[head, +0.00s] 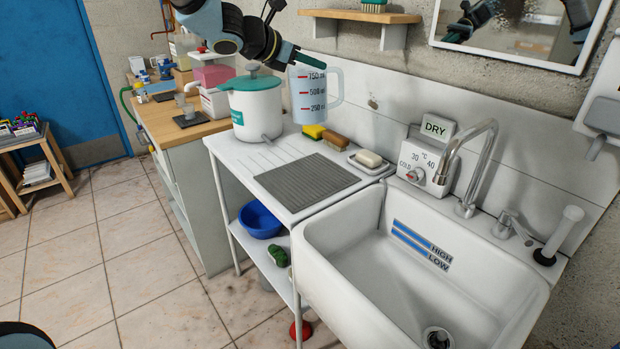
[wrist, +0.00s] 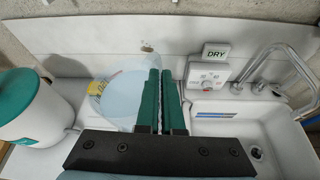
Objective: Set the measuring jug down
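The measuring jug (head: 311,97) is clear pale blue with red marks and a handle at its right in the head view. It is upright, just above the back of the white drainer counter (head: 245,154). In the wrist view the jug (wrist: 124,92) is left of the fingers. My gripper (head: 318,61) is at the jug's top, its green fingers close together with a thin gap in the wrist view (wrist: 161,72). It appears shut on the jug's rim or wall; the exact contact is hidden.
A white pot with a green lid (head: 256,105) stands left of the jug. A yellow sponge (head: 314,131), a brush (head: 335,140) and a soap dish (head: 369,162) line the back. A grey ribbed mat (head: 306,182) is bare. The sink (head: 415,270) is at right.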

